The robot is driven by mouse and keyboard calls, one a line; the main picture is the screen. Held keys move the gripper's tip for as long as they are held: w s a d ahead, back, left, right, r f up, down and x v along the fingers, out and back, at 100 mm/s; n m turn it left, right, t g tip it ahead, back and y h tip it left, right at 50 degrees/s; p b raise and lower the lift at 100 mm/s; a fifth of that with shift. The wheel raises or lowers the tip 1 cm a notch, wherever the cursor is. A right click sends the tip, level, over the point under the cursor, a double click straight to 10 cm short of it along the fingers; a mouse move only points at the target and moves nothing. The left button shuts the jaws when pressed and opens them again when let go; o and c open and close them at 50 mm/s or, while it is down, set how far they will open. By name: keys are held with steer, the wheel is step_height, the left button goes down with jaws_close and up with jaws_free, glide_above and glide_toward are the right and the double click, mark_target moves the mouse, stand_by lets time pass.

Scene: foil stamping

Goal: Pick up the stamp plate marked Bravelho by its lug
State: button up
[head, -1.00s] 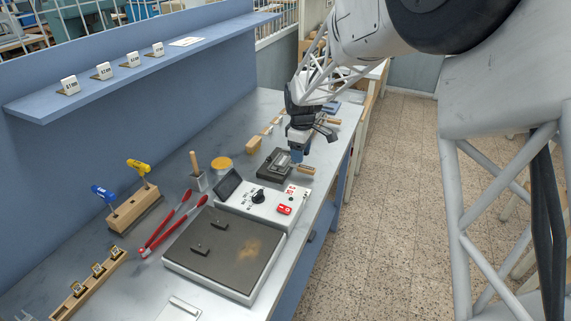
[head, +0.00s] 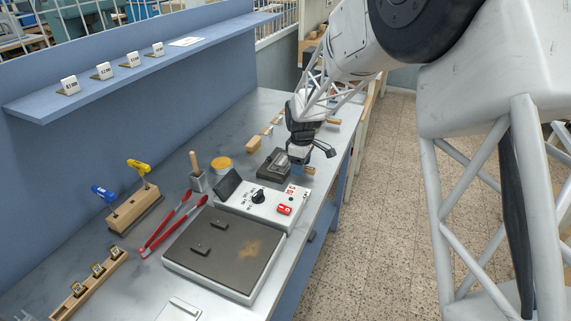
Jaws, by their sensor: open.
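No marking reading Bravelho is legible, so I cannot tell which piece is that stamp plate. A wooden rack (head: 88,288) at the lower left holds three small dark pieces with gold-coloured faces (head: 97,269). Two small dark blocks (head: 220,226) lie on the dark top of the heating unit (head: 222,250). My gripper (head: 298,169) points down over the far part of the bench, beside a dark grey fixture (head: 271,163). It is open, and no held object is visible. Its fingertips are small and partly hidden, and it is well away from the rack.
Red tongs (head: 170,222) lie between the heating unit and a wooden holder (head: 135,212) with blue- and yellow-headed tools. Small labelled cards stand on the blue shelf (head: 150,62).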

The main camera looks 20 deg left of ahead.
stand_by(0.5)
jaws_close()
